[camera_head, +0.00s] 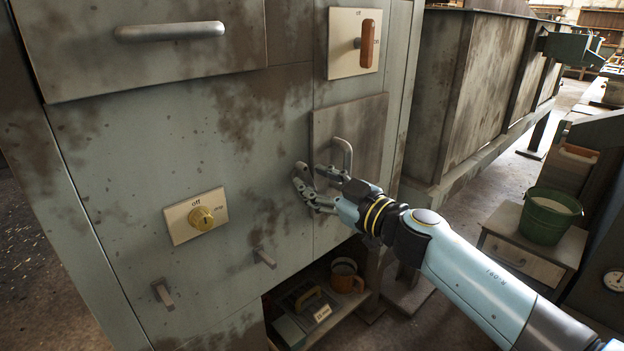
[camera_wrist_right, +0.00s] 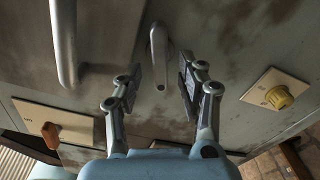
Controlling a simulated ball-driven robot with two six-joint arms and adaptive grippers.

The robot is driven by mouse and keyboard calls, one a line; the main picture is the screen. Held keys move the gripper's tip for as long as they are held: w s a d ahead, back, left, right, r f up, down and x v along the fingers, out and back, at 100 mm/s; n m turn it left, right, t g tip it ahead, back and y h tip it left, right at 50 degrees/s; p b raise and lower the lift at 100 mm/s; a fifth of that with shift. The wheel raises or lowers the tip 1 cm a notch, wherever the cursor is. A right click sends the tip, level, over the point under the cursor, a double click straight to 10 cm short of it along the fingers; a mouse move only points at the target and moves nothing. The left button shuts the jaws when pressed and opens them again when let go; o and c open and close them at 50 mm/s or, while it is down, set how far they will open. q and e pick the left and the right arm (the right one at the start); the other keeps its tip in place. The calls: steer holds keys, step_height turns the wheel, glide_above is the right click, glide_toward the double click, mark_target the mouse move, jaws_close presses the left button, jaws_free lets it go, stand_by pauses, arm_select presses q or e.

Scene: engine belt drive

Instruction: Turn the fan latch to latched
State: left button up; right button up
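A second small grey lever (camera_head: 162,293) sits lower left. No label marks either one as the fan latch. My right gripper (camera_head: 303,187) is open and empty, in front of the cabinet, up and to the right of the middle lever. In the right wrist view its two fingers (camera_wrist_right: 160,78) stand apart, with the lever seen beyond and between them. They do not appear to touch it. My left gripper is out of view.
A door panel with a curved handle (camera_head: 343,157) is right beside my right gripper. A yellow knob (camera_head: 202,218) is to its left, an orange-handled switch (camera_head: 367,43) above.

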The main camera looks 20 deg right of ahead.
steer(key=shift+w+a, duration=0.25)
steer(key=shift+w, duration=0.4)
jaws_close()
